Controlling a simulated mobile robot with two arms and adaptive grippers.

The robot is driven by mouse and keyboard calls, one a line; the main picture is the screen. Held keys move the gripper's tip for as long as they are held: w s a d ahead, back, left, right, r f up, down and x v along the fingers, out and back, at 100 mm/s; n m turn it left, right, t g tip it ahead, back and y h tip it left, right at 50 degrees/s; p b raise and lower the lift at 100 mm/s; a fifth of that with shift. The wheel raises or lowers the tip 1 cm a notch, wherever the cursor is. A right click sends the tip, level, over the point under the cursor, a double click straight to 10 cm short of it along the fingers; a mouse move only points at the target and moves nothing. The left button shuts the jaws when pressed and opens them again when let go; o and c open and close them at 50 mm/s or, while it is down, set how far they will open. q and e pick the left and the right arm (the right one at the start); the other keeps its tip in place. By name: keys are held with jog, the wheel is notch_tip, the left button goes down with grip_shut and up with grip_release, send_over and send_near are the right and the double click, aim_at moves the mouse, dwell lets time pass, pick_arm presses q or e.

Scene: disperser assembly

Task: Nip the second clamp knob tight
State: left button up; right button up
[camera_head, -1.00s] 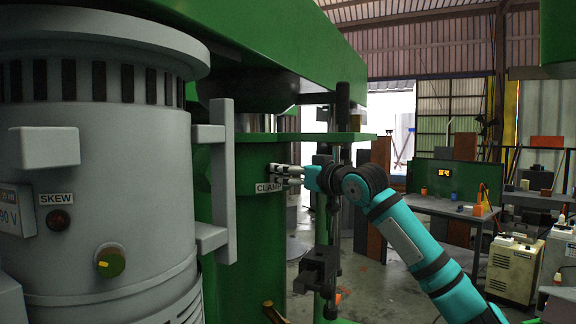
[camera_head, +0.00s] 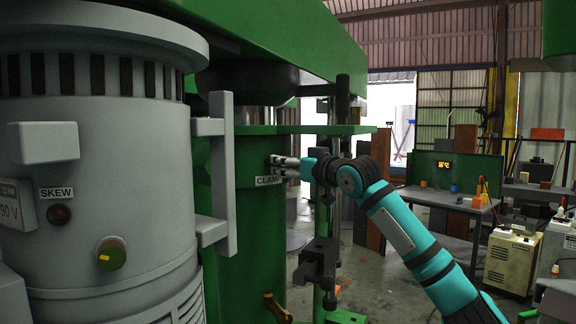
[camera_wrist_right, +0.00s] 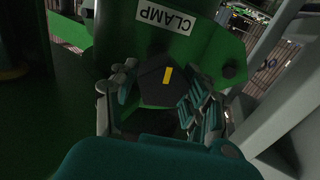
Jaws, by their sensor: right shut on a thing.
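The clamp knob (camera_wrist_right: 160,85) is dark and many-sided, with a yellow mark on its face. My left gripper is not in view.
A grey bracket (camera_head: 222,170) juts out close left of the label. A dark post with a black block (camera_head: 318,262) stands near my right wrist. Workbenches stand farther right.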

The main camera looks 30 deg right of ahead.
jog(key=m, duration=0.2)
jog(key=shift+f+m, duration=0.1)
jog(key=shift+m, duration=0.2)
jog(key=m, duration=0.4)
jog(key=shift+m+t, duration=0.3)
jog(key=m, duration=0.4)
jog(key=shift+p, duration=0.3)
jog(key=m, duration=0.2)
jog(key=shift+m+h+p, duration=0.3)
jog(key=shift+m+p, duration=0.05)
jog(key=shift+m, duration=0.05)
jog(key=m+p, duration=0.1)
jog(key=m, duration=0.2)
jog(key=shift+h, duration=0.3)
jog(key=m+p, duration=0.1)
jog(key=m, duration=0.2)
jog(key=shift+p, duration=0.4)
jog(key=shift+m+h+p, duration=0.5)
jog(key=shift+m+p, duration=1.35)
jog(key=shift+m, duration=0.85)
jog(key=shift+d+f, duration=0.1)
